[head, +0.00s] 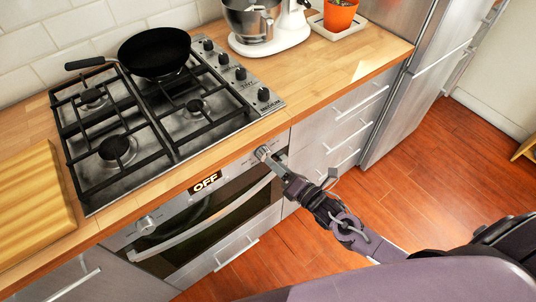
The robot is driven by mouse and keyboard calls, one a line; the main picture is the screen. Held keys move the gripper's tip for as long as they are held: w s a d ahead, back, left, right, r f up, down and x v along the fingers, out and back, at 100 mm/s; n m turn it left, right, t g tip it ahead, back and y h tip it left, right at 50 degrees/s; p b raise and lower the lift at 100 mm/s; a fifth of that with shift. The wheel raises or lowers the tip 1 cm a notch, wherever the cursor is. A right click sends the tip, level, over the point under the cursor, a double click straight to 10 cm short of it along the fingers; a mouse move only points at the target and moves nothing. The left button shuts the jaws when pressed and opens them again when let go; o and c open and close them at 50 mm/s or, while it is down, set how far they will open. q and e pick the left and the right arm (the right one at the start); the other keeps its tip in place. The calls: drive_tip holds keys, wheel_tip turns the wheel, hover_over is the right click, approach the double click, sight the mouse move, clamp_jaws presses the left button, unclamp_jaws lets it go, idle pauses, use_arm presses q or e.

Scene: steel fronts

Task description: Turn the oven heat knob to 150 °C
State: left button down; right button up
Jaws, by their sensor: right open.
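The oven (235,205) is built in under the counter, with a steel front panel, a bar handle and a lit display (206,182) that reads OFF. One round knob (146,225) is at the left end of the panel and stands clear. A second knob (261,151) is at the right end, mostly hidden by my right gripper (268,158). The right gripper is open, its fingertips right at this second knob; I cannot tell if they touch it. Which knob sets the heat is not readable. My left gripper is out of view.
A gas hob (185,120) with a black pan (154,52) is on the wooden counter above the oven. A cutting board (35,205) lies at the left. A stand mixer (268,25) stands at the back. Drawers with bar handles (345,125) are to the right; the floor there is clear.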

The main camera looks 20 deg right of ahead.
sight(264, 154)
drive_tip(key=x, duration=0.3)
drive_tip(key=shift+w+a+f, duration=0.1)
drive_tip(key=shift+w+a, duration=0.05)
drive_tip(key=shift+w, duration=0.2)
drive_tip(key=shift+w+a, duration=0.1)
drive_tip(key=shift+w, duration=0.05)
drive_tip(key=c, duration=1)
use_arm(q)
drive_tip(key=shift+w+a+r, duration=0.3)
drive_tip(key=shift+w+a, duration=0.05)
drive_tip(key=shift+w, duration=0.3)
